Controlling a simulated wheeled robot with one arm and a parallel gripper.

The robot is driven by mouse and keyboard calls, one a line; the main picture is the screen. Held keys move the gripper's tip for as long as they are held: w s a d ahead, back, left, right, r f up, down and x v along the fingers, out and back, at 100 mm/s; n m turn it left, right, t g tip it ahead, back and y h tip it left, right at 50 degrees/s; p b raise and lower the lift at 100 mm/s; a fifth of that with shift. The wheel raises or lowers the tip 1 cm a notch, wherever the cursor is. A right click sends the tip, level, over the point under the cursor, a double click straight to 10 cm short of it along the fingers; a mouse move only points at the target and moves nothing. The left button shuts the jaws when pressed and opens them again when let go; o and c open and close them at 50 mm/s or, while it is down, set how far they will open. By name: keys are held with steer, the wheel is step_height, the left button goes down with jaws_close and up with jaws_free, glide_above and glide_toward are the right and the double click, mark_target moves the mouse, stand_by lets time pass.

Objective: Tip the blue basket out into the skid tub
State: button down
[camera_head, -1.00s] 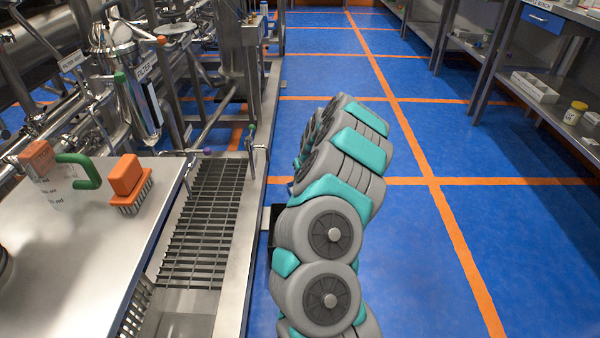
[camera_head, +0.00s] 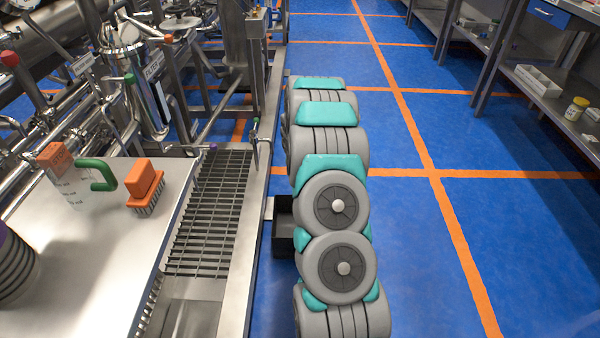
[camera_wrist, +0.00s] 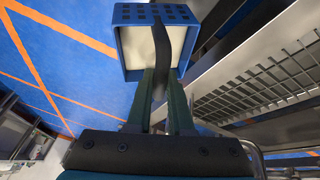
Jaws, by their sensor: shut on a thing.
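My gripper (camera_wrist: 168,85) is shut on the dark curved handle of the blue basket (camera_wrist: 125,43) in the wrist view. In the head view my grey and teal arm hides the gripper and basket. I cannot identify the skid tub for sure; a steel basin (camera_head: 192,322) shows below the floor grating (camera_head: 212,212), and a black open box (camera_head: 284,235) sits beside my arm.
A steel bench (camera_head: 85,270) at left holds an orange brush (camera_head: 146,190) and a clear jug (camera_head: 70,185) with a green handle. Pipes and a steel vessel (camera_head: 130,65) stand behind. Shelves (camera_head: 545,90) line the right. The blue floor (camera_head: 400,250) between is clear.

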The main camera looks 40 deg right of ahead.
steer(key=shift+a+f+h+b, duration=0.1)
steer(key=shift+f+h+b, duration=0.1)
steer(key=shift+h+b, duration=0.35)
steer(key=b, duration=0.2)
steer(key=a+h+b, duration=0.1)
steer(key=b, duration=0.2)
steer(key=shift+w+f+n+g, duration=0.1)
steer(key=shift+w+n+g, duration=0.05)
steer(key=shift+n+g, duration=0.15)
steer(key=h+b, duration=0.1)
steer(key=b, duration=0.2)
steer(key=a+f+h+b, duration=0.1)
steer(key=b, duration=0.2)
steer(key=shift+w+h+b, duration=0.15)
steer(key=shift+h+b, duration=0.1)
steer(key=shift+b, duration=0.05)
steer(key=w+a+f+n+h+b, duration=0.1)
steer(key=a+f+n+h+b, duration=0.2)
steer(key=a+f+h+b, duration=0.2)
steer(key=shift+w+a+f+n+g+h+b, duration=0.15)
steer(key=shift+f+n+g+h+b, duration=0.45)
steer(key=shift+h+b, duration=1.7)
steer(key=shift+f+m+h+p, duration=0.15)
steer(key=shift+m+h+p, duration=0.15)
steer(key=shift+h+p, duration=0.35)
